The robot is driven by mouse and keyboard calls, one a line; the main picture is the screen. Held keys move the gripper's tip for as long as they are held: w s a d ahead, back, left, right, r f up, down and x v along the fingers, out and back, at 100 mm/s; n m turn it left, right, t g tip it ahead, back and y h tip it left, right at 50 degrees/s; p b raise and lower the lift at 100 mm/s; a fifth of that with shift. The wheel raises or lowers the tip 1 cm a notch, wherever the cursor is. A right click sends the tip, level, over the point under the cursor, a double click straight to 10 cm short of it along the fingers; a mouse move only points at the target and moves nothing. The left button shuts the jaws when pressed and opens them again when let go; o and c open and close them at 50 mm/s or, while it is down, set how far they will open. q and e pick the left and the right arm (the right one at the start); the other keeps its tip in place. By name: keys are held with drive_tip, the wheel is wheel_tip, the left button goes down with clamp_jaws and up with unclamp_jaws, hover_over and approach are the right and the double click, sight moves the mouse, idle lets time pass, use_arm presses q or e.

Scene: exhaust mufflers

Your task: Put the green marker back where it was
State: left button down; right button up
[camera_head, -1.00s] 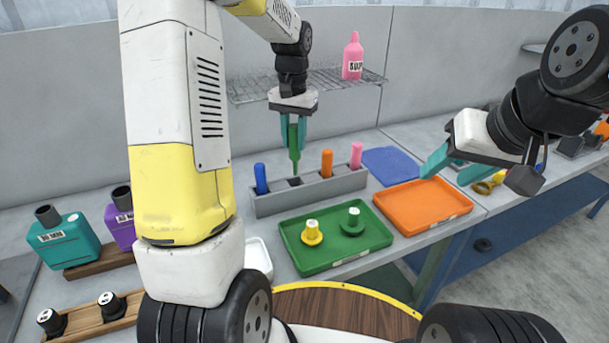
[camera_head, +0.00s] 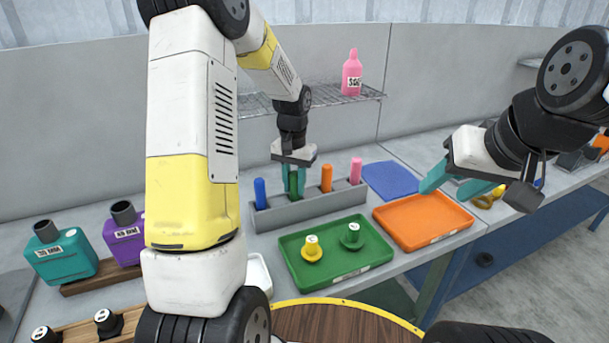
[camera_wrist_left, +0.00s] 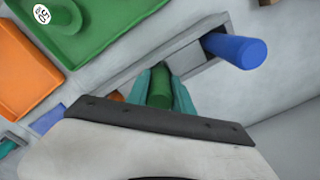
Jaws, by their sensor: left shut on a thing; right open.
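The green marker (camera_head: 294,184) is upright in the grey holder (camera_head: 310,204), in the slot between the blue marker (camera_head: 260,193) and the orange marker (camera_head: 326,178). My left gripper (camera_head: 294,180) is shut on the green marker from above. In the left wrist view the green marker (camera_wrist_left: 160,88) shows between the teal fingers, with its lower end at the holder; how deep it sits I cannot tell. A pink marker (camera_head: 355,170) stands at the holder's right end. My right gripper (camera_head: 458,183) is open and empty above the orange tray.
A green tray (camera_head: 290,262) with a yellow and a green piece lies in front of the holder. An orange tray (camera_head: 423,220) and a blue mat (camera_head: 392,180) lie to the right. A wire shelf (camera_head: 310,98) with a pink bottle (camera_head: 351,75) is behind.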

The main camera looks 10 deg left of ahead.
use_arm(q)
drive_tip(key=shift+f, duration=0.15)
drive_tip(key=c, duration=1.1)
unclamp_jaws()
wheel_tip(320, 180, up, 12)
drive_tip(key=shift+s+r, duration=0.1)
drive_tip(key=shift+r, duration=0.1)
drive_tip(key=s+r+t, duration=0.2)
drive_tip(key=s, duration=0.6)
drive_tip(key=s+d+r+n+t+h, duration=0.1)
drive_tip(key=s+r+t, duration=0.1)
drive_tip(key=s, duration=0.6)
drive_tip(key=s+d+r+t+h, duration=0.1)
drive_tip(key=s+r+t, duration=0.1)
drive_tip(key=s+r, duration=0.2)
drive_tip(key=shift+s+d+n, duration=0.15)
drive_tip(key=shift+s+n, duration=0.15)
drive_tip(key=shift+s, duration=1.6)
